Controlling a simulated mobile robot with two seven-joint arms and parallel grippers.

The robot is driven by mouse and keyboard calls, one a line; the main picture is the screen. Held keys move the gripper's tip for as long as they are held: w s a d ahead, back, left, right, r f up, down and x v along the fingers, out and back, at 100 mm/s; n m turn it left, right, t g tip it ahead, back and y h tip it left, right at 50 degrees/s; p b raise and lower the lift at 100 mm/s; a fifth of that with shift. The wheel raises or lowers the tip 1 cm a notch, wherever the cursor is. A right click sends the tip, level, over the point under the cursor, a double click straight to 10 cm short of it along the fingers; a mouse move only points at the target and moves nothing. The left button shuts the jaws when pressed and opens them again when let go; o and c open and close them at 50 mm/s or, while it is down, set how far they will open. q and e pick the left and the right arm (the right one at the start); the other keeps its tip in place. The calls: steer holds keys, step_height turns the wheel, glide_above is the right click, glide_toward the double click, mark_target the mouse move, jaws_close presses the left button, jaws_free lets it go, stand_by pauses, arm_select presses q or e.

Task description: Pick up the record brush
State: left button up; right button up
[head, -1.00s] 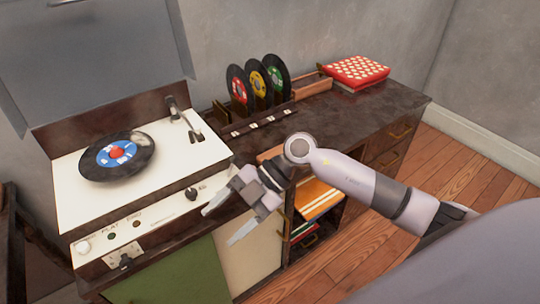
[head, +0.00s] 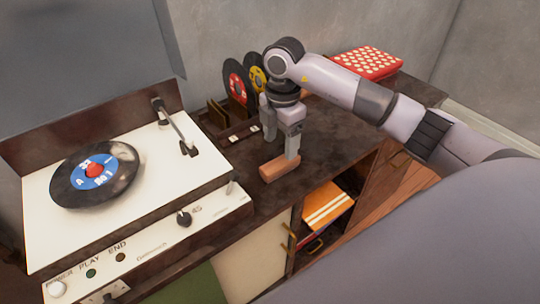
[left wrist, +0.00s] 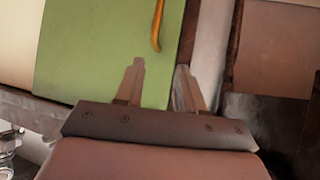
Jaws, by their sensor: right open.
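The record brush, seemingly the small brown wooden block (head: 279,168), lies on the dark cabinet top near its front edge, right of the turntable. My right gripper (head: 281,147) points down just above and behind it in the head view. Its jaws are open, with one finger coming down close to the block's right end. Whether a finger touches the block cannot be told. My left gripper (left wrist: 160,82) shows only in the left wrist view, with its two fingers apart and nothing between them, over a green cabinet panel (left wrist: 100,50).
The turntable (head: 150,230) with a blue-labelled record (head: 97,174) stands to the left. Upright records (head: 236,84) are in a rack behind my right gripper. A red dotted box (head: 365,62) sits at the back right. The dark cabinet top (head: 325,130) is clear right of the gripper.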

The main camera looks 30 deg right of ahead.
mark_target(280, 162)
steer(key=shift+w+d+f, duration=0.1)
steer(key=shift+d+f, duration=0.05)
steer(key=shift+f, duration=0.05)
steer(key=f, duration=0.3)
steer(key=s+f, duration=0.1)
steer(key=f, duration=0.1)
steer(key=shift+a+f, duration=0.15)
steer(key=shift+a, duration=0.15)
steer(key=shift+w+f, duration=0.1)
steer(key=shift+f, duration=0.5)
steer(key=c, duration=1.1)
